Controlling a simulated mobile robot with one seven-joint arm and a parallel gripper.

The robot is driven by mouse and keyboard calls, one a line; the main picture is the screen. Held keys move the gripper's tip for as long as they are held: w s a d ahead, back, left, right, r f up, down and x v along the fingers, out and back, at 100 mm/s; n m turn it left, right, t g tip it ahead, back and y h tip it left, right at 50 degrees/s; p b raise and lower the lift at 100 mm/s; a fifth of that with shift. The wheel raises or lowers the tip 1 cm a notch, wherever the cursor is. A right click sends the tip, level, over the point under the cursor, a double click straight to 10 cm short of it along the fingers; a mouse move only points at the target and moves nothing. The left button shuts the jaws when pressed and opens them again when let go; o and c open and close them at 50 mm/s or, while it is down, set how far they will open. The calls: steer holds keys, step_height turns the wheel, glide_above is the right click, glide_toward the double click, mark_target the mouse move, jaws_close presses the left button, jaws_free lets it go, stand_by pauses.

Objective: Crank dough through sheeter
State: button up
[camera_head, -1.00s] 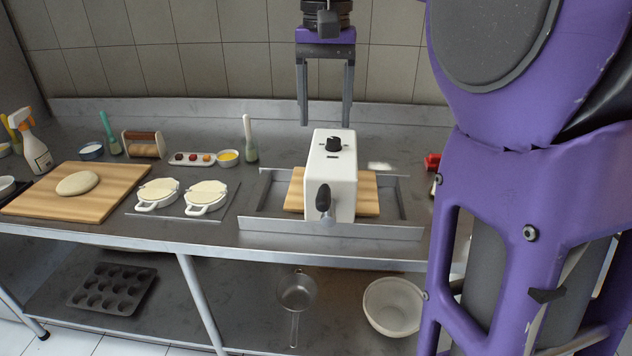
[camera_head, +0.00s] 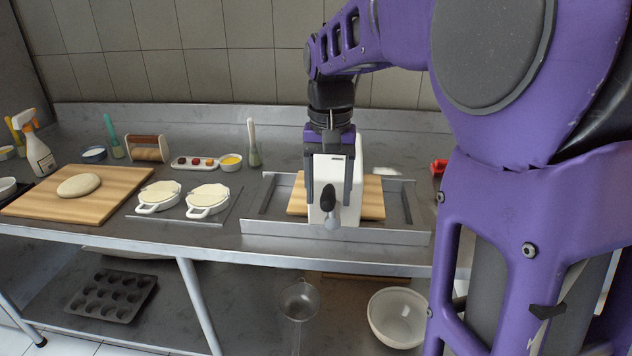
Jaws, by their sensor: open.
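The dough sheeter is a white upright box (camera_head: 351,211) on the steel counter, with a wooden board (camera_head: 373,190) through it, showing on both sides. Its dark crank handle (camera_head: 328,199) is on the front face, low down. My gripper (camera_head: 328,199) is open and points down in front of the sheeter, one finger on each side of the handle; I cannot tell whether they touch it. My gripper hides the sheeter's top and knob. A round piece of dough (camera_head: 79,186) lies on a cutting board (camera_head: 118,184) at the left.
A low metal tray rim (camera_head: 335,232) surrounds the sheeter. Two white dishes with pale tops (camera_head: 208,197) stand left of it. A red object (camera_head: 439,167) lies to the right, near my arm.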

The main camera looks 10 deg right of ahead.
jaws_close()
stand_by(0.3)
stand_by(1.1)
